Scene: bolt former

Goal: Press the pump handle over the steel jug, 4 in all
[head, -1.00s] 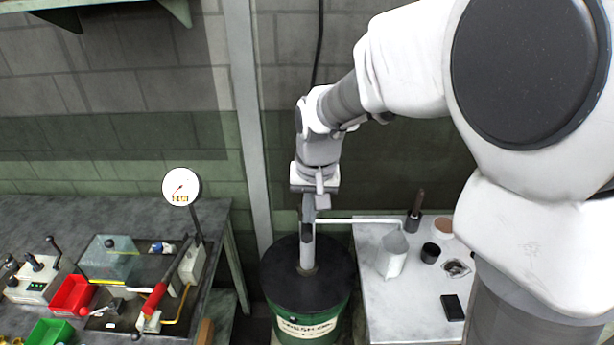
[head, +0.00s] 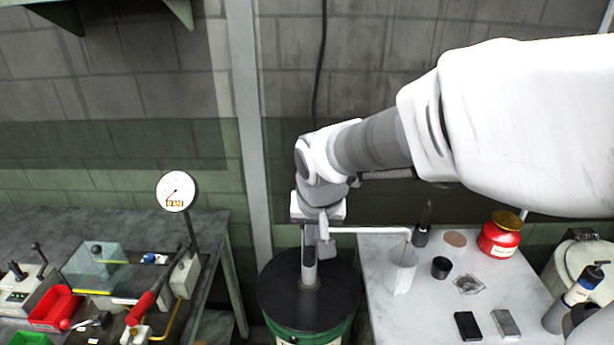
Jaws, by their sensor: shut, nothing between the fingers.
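The pump (head: 309,268) stands upright on a dark-lidded green drum (head: 295,297). Its thin white spout (head: 370,230) runs right and ends at the mouth of the steel jug (head: 400,276). The jug is a pale grey, open vessel upright on the left part of the light table; its contents cannot be made out. My gripper (head: 326,250) is shut and empty, pointing down at the top of the pump. The pump handle is mostly hidden behind my gripper, so I cannot tell whether they touch.
On the left bench stand a dial gauge (head: 176,191), red bin (head: 55,307) and red-handled lever (head: 141,308). A post rises behind the drum.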

